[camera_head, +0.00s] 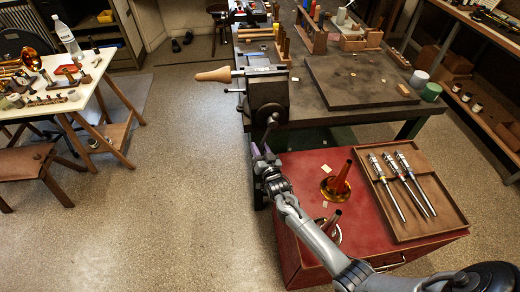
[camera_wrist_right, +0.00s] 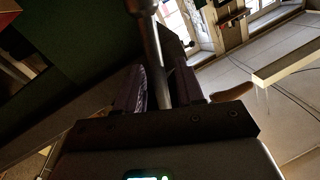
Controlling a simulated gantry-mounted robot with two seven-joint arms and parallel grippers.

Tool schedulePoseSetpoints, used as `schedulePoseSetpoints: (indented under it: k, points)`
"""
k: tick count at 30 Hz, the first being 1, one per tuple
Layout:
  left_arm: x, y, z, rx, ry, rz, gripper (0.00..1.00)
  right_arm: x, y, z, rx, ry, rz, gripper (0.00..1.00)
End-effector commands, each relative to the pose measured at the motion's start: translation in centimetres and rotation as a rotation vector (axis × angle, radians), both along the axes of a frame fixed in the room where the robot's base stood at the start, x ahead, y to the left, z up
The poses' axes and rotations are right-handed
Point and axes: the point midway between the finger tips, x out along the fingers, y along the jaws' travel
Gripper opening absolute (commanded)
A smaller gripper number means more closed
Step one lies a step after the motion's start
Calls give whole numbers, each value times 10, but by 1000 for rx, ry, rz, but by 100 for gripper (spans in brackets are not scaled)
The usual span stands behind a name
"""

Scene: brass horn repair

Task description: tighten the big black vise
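The big black vise (camera_head: 268,92) is mounted at the left front corner of the dark workbench. A wooden-handled tool (camera_head: 214,75) sticks out to the left at its top. My right gripper (camera_head: 262,152) is at the vise's handle, just below the screw end (camera_head: 270,121). In the right wrist view, a metal handle bar (camera_wrist_right: 152,45) runs between the two fingers of that gripper (camera_wrist_right: 158,88). The fingers stand close on both sides of the bar; whether they press on it I cannot tell. My left gripper is out of view.
A red cabinet (camera_head: 300,235) with a wooden tray (camera_head: 448,212) of several screwdrivers and two horn-shaped brass parts stands under my right forearm. A dark board (camera_head: 360,80) lies on the workbench. A white table (camera_head: 95,75) stands at the left, with open floor between.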

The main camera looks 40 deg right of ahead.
Motion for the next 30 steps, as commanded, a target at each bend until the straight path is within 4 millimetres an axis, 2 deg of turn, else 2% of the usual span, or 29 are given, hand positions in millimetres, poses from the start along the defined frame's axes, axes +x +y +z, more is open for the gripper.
schedulePoseSetpoints:
  k: [5,12,13,30]
  points:
    - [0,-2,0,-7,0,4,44,0,0,0,0,0,0,37]
    - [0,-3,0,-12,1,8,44,0,0,0,0,0,0,2]
    - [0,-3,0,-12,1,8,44,0,0,0,0,0,0,0]
    - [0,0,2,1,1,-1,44,-3,-5,4,51,-33,-19,0]
